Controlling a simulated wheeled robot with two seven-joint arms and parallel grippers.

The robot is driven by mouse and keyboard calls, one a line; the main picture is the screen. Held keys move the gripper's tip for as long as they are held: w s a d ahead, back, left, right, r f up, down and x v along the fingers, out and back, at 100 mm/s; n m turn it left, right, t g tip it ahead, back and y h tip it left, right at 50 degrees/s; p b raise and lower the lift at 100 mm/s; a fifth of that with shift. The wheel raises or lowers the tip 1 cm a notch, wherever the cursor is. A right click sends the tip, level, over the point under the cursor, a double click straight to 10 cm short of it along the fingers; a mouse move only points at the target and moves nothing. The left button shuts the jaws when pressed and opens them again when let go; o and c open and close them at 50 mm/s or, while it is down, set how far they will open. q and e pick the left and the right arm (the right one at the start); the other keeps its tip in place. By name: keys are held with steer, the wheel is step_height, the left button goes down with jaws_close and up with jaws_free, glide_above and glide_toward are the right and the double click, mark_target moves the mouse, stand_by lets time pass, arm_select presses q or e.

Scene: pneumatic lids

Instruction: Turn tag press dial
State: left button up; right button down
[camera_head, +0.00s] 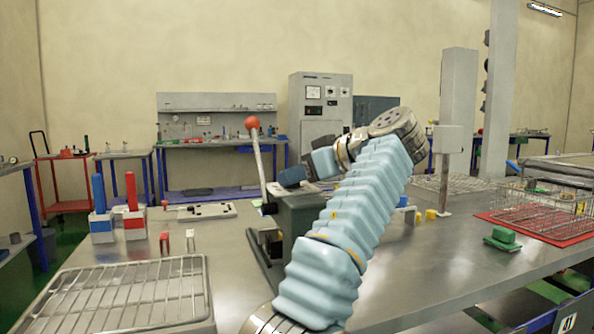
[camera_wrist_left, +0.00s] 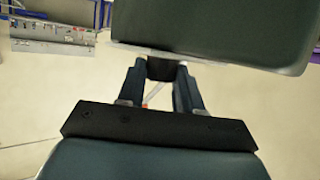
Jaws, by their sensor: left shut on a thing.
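The tag press (camera_head: 300,212) is a dark grey-green machine on the metal table. A pale lever with a red ball (camera_head: 252,123) stands upright at its left side. My left arm, in a light blue sleeve, reaches across in front of the press. My left gripper (camera_head: 292,177) is at the press's top. In the left wrist view the dark press body (camera_wrist_left: 215,30) fills the top. A short black dial (camera_wrist_left: 160,68) sticks out of it, between my two fingers, which are shut on it. The dial is hidden in the head view. My right gripper is not in view.
A wire rack (camera_head: 130,295) lies at the front left. Blue (camera_head: 101,222) and red (camera_head: 133,220) upright tools stand behind it. A green block (camera_head: 503,236) and a wire basket (camera_head: 540,212) on a red mat are at the right. The table front right of my arm is clear.

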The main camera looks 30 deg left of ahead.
arm_select(q)
steer(key=shift+n+g, duration=0.3)
stand_by(0.5)
steer(key=o, duration=0.8)
